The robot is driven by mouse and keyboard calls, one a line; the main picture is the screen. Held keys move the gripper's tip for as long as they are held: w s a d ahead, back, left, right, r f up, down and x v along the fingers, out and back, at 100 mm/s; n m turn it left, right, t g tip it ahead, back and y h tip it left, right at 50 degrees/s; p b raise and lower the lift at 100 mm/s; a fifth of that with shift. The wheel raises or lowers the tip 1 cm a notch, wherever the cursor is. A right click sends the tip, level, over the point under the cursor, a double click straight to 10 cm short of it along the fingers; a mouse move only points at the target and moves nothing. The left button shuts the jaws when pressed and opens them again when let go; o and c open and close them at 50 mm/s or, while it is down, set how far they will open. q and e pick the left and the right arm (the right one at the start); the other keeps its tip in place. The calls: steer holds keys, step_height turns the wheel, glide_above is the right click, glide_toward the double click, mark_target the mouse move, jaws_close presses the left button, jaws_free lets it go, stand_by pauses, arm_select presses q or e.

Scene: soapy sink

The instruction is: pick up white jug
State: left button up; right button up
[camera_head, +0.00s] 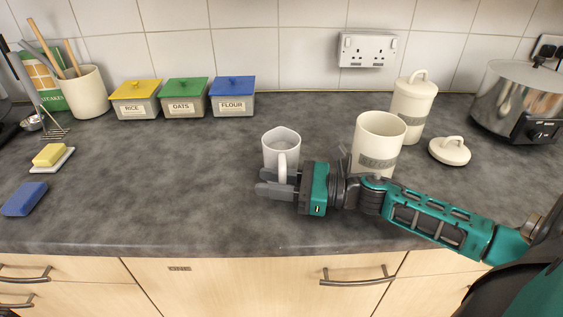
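The white jug (270,149) stands upright on the dark worktop, left of my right arm. Its handle (282,166) faces the camera. My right gripper (266,182) points left at the lower part of the jug, with its two grey fingers a small gap apart at the handle. The lower end of the handle is partly hidden by the fingers. I cannot tell whether the fingers press on the handle or are just around it. My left gripper is not in view.
An open cream canister (379,135) stands just behind my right forearm, near a lidded canister (413,105) and a loose lid (449,151). A metal cooker (515,95) is at the right. Rice, oats and flour tins (185,103) stand by the wall. The worktop's left middle is clear.

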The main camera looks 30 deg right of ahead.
jaws_close()
stand_by(1.3)
steer(key=shift+r, duration=0.15)
